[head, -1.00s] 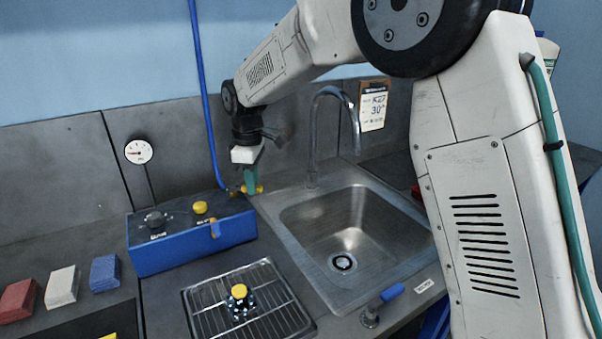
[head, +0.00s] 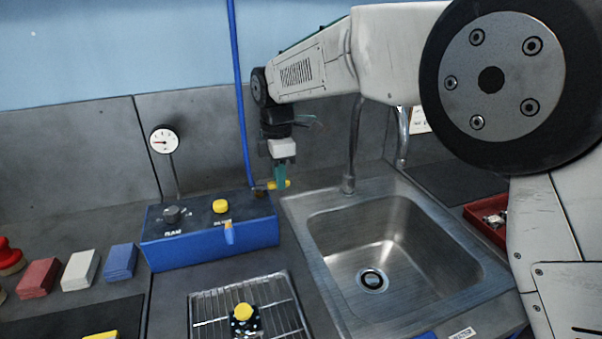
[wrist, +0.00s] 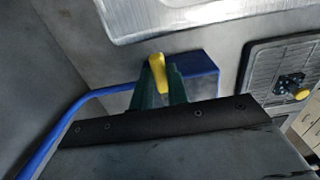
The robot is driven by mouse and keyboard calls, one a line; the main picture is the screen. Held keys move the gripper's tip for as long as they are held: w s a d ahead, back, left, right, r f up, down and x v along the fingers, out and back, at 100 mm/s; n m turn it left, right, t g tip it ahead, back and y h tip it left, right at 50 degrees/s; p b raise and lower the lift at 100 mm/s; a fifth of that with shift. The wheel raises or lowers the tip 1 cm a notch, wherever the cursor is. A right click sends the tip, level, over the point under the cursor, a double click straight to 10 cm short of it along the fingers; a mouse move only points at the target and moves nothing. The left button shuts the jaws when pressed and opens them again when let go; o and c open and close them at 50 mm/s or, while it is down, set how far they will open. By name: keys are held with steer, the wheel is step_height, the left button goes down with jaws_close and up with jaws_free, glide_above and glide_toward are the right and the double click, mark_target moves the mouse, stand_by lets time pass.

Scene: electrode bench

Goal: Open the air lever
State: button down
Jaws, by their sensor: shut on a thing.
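The yellow air lever (head: 286,184) sits on a small valve at the foot of the blue hose, behind the right end of the blue box (head: 200,252). In the head view it points to the right, roughly level. My gripper (head: 281,183) hangs down over it with green fingers shut on the lever. In the wrist view the lever (wrist: 157,66) sticks out between the two green fingers (wrist: 159,88). The valve body is mostly hidden.
The steel sink (head: 340,232) and its tap (head: 349,150) stand close on the right. A dial gauge (head: 164,140) rises behind the box. A wire rack (head: 205,312) lies in front. Red, white and blue blocks (head: 80,270) sit at the left.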

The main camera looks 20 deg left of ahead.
steer(key=shift+a+r, duration=0.1)
stand_by(0.3)
steer(key=c, duration=1.4)
jaws_free()
steer(key=shift+o, duration=0.2)
step_height(320, 180, up, 8)
steer(key=shift+f, duration=0.15)
